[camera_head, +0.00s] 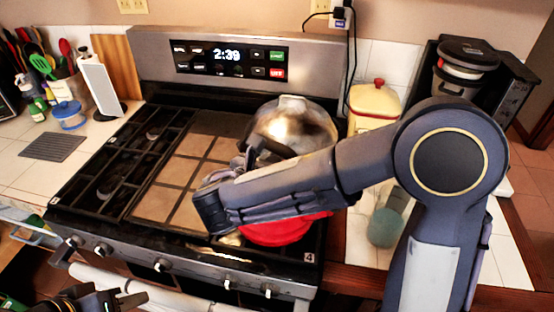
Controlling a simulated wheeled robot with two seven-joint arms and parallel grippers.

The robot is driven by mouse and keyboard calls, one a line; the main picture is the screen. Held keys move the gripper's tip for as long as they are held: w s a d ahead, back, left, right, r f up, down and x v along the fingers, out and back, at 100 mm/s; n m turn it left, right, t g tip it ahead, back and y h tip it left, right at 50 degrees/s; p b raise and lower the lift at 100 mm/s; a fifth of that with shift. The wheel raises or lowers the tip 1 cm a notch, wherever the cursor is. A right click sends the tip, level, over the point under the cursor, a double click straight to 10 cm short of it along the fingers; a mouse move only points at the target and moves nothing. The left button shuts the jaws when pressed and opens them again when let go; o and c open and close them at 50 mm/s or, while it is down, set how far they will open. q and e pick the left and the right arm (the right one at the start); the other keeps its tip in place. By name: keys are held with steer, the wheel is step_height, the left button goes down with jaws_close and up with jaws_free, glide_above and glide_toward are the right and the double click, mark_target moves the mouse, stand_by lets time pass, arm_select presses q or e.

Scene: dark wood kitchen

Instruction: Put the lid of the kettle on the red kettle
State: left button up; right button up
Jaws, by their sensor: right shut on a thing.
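The red kettle (275,232) sits at the front right of the stove, mostly hidden behind my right arm; only its lower red body shows. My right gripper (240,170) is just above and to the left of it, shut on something. My own wrist and forearm hide its fingertips and what they hold, so I cannot make out the lid. My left gripper (130,294) is low at the bottom left edge, in front of the stove, empty, with its fingers apart.
A shiny metal pot or kettle (296,124) stands at the stove's back right, close behind my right arm. A cream canister (374,106) with a red knob and a coffee maker (466,65) stand on the right counter. The stove's left grates (122,172) are clear.

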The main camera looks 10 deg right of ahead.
steer(key=o, duration=1.1)
steer(key=shift+f, duration=0.1)
steer(key=shift+c, duration=0.2)
steer(key=shift+s+r, duration=0.1)
steer(key=shift+r, duration=0.1)
steer(key=v, duration=1.2)
steer(key=shift+b, duration=0.45)
steer(key=shift+f, duration=0.1)
